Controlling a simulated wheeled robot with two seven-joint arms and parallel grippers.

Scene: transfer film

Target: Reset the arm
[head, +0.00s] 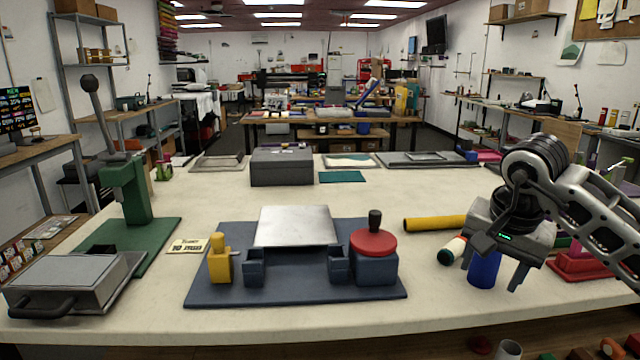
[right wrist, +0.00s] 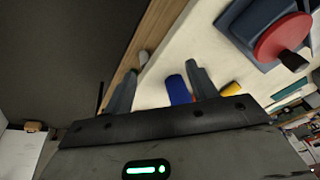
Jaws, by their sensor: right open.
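My right gripper (head: 493,277) is open and empty above the right part of the table, with its fingers pointing down. A blue cylinder (head: 484,268) stands just behind and below its fingers in the head view. In the right wrist view the open fingers (right wrist: 160,88) show with the blue cylinder (right wrist: 178,90) beyond them, near the right finger. The gripper appears apart from it. My left gripper is not in view.
A blue base plate (head: 215,290) holds a metal plate (head: 295,227), a red-topped block (head: 373,243) and a yellow block (head: 219,265). A yellow roll (head: 433,224) lies left of my right gripper. A green press (head: 130,195) stands left. The table front centre is clear.

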